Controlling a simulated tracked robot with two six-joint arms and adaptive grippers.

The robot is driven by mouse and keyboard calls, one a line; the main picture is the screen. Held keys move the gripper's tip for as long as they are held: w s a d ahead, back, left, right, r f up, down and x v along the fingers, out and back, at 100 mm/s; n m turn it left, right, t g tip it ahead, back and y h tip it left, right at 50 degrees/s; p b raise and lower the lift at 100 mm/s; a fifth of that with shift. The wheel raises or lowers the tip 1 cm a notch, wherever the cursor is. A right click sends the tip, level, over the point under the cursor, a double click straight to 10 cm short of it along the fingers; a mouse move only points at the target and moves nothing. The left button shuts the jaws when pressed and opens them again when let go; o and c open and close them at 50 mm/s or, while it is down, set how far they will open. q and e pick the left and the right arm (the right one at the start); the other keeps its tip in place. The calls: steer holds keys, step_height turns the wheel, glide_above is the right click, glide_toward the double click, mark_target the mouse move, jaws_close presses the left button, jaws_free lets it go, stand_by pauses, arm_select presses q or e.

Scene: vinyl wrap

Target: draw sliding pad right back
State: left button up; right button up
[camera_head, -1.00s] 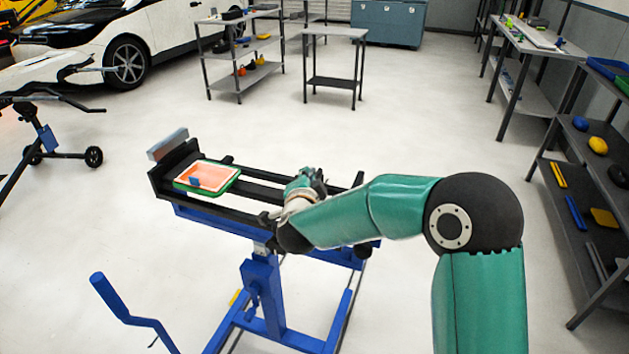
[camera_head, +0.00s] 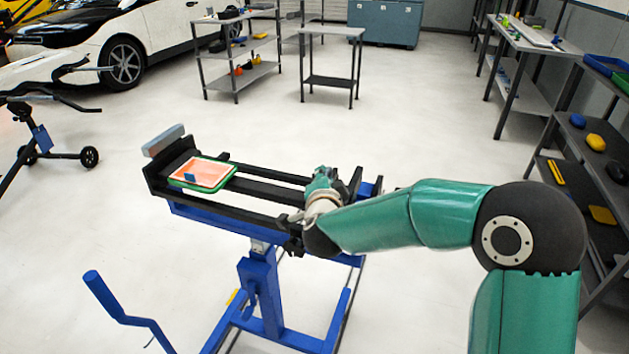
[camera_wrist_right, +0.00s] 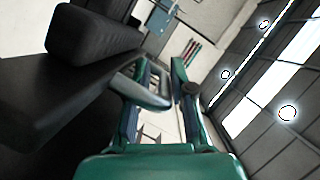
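The sliding pad at the right end of the blue-framed stand is black and upright (camera_head: 352,183). My right gripper (camera_head: 321,180) is over the right half of the stand's rails, just left of this pad. In the right wrist view, my right gripper (camera_wrist_right: 160,72) shows its two fingers apart with a gap between them. Dark padded blocks (camera_wrist_right: 92,42) stand close on the left of that view. I cannot tell whether a finger touches the pad. My forearm hides part of the stand's near right side. My left gripper is not in view.
A green-rimmed tray (camera_head: 232,183) with an orange inside lies on the stand's left part, beside the grey-topped end pad (camera_head: 163,140). A blue crank bar (camera_head: 110,300) sticks out at the near left. Shelves (camera_head: 590,150) stand at the right.

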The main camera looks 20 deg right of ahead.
steer(key=shift+r, duration=0.1)
steer(key=shift+s+a+r, duration=0.1)
steer(key=shift+s, duration=0.15)
steer(key=v, duration=1.1)
steer(key=shift+s, duration=0.2)
steer(key=shift+a, duration=0.15)
